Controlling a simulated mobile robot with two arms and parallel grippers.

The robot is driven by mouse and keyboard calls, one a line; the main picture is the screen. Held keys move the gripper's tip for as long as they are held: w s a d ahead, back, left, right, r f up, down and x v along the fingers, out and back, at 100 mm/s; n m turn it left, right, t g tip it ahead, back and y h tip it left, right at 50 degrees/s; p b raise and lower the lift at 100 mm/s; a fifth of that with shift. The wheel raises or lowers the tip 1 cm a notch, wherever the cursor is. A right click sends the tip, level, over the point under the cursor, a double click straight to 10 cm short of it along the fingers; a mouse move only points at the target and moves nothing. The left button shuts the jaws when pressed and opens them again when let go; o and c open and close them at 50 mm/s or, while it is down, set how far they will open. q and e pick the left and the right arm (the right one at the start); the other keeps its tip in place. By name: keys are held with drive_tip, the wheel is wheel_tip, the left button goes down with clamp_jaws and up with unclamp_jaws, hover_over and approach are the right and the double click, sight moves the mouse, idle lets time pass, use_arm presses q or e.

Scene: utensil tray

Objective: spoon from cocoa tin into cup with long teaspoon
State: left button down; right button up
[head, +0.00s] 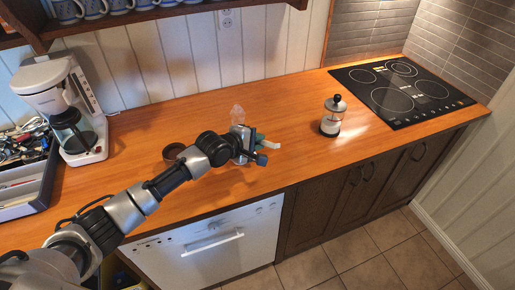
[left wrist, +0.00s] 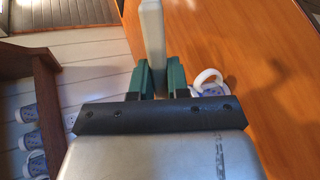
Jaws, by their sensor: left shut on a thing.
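My left gripper (head: 259,143) is above the middle of the counter, seen partly from behind. It is shut on a pale, flat bar, taken as the handle of the long teaspoon (head: 273,145). In the left wrist view the bar (left wrist: 152,32) stands between the green fingers (left wrist: 160,78); its bowl cannot be made out. A white and blue cup (left wrist: 210,85) with a white handle shows just right of the fingers, partly hidden by them. A dark brown round container (head: 173,151), possibly the cocoa tin, stands behind my forearm, partly covered. My right gripper is not in view.
A small pale translucent object (head: 237,114) stands behind the gripper. A French press (head: 331,117) and the black hob (head: 402,88) are to the right. A coffee maker (head: 67,110) and a utensil tray (head: 30,190) are at left. The counter before the press is clear.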

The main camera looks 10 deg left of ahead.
use_arm(q)
drive_tip(key=b, duration=0.1)
drive_tip(key=t+b, duration=0.1)
drive_tip(key=b, duration=0.1)
drive_tip(key=shift+s+a+f+n+h, duration=0.1)
drive_tip(key=shift+f+n+h, duration=0.2)
drive_tip(key=shift+t+b, duration=0.6)
drive_tip(key=shift+b, duration=0.05)
drive_tip(key=shift+r+p, duration=0.65)
drive_tip(key=shift+r, duration=0.15)
drive_tip(key=g+p, duration=0.1)
drive_tip(key=p, duration=0.3)
drive_tip(key=r+m+g+y+p, duration=0.1)
drive_tip(key=g+p, duration=0.1)
drive_tip(key=p, duration=0.1)
drive_tip(key=g+y+p, duration=0.1)
drive_tip(key=g+p, duration=0.1)
drive_tip(key=p, duration=0.2)
drive_tip(key=shift+w+d+r+p, duration=0.3)
drive_tip(key=shift+r+p, duration=0.05)
drive_tip(key=shift+m+g+p, duration=0.3)
drive_tip(key=shift+g, duration=0.1)
drive_tip(key=shift+w+g+y+b, duration=0.1)
drive_tip(key=shift+g+y+b, duration=0.2)
drive_tip(key=shift+g+y, duration=0.1)
drive_tip(key=shift+d+g+y, duration=0.1)
drive_tip(key=shift+g+y, duration=0.3)
drive_tip(key=shift+g, duration=0.3)
drive_tip(key=shift+r, duration=0.1)
